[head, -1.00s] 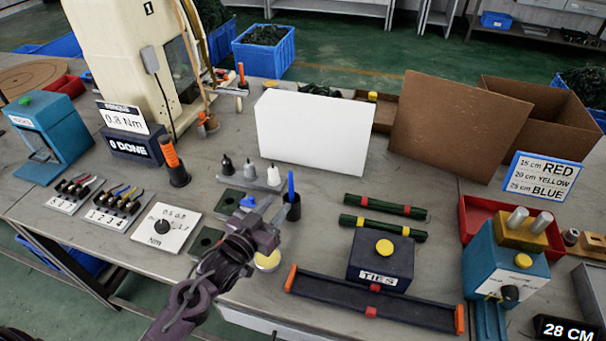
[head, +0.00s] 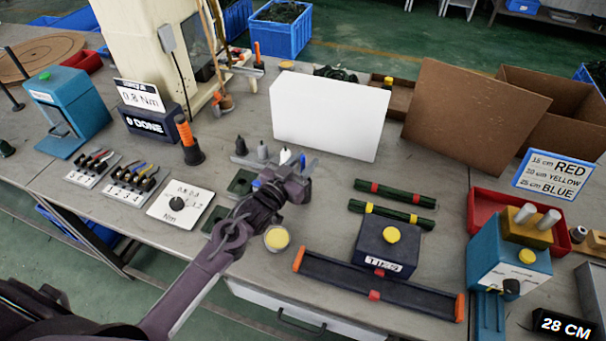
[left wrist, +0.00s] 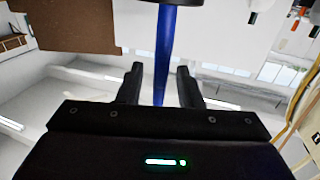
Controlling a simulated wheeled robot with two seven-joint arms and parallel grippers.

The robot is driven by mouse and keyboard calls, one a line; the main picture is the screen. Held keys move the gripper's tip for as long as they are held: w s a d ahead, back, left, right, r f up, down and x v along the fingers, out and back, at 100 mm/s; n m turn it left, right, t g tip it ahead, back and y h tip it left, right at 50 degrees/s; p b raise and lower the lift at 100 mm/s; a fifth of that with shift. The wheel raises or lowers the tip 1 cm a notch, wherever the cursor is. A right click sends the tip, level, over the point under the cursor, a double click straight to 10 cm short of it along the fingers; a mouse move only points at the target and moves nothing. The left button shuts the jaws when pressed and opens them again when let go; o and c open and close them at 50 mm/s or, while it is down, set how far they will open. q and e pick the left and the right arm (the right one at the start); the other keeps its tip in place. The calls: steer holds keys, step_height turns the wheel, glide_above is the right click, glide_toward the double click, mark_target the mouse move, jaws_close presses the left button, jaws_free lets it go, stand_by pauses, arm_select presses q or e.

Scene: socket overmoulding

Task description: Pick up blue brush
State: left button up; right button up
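The blue brush (left wrist: 165,45) shows in the left wrist view as an upright blue shaft between my left gripper's fingers (left wrist: 160,85). Gaps show on both sides of the shaft, so the fingers are open around it. A dark part at the top edge of that view (left wrist: 168,2) is cut off, and appears to be the brush's holder. My right gripper is not in view.
A white board (head: 330,115) stands behind the gripper, with small bottles (head: 262,150) in a rack to its left. A round yellow-topped tin (head: 277,238) is in front. The TIES box (head: 385,250) and a long dark tray (head: 335,279) are at right.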

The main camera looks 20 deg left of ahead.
arm_select(q)
jaws_close()
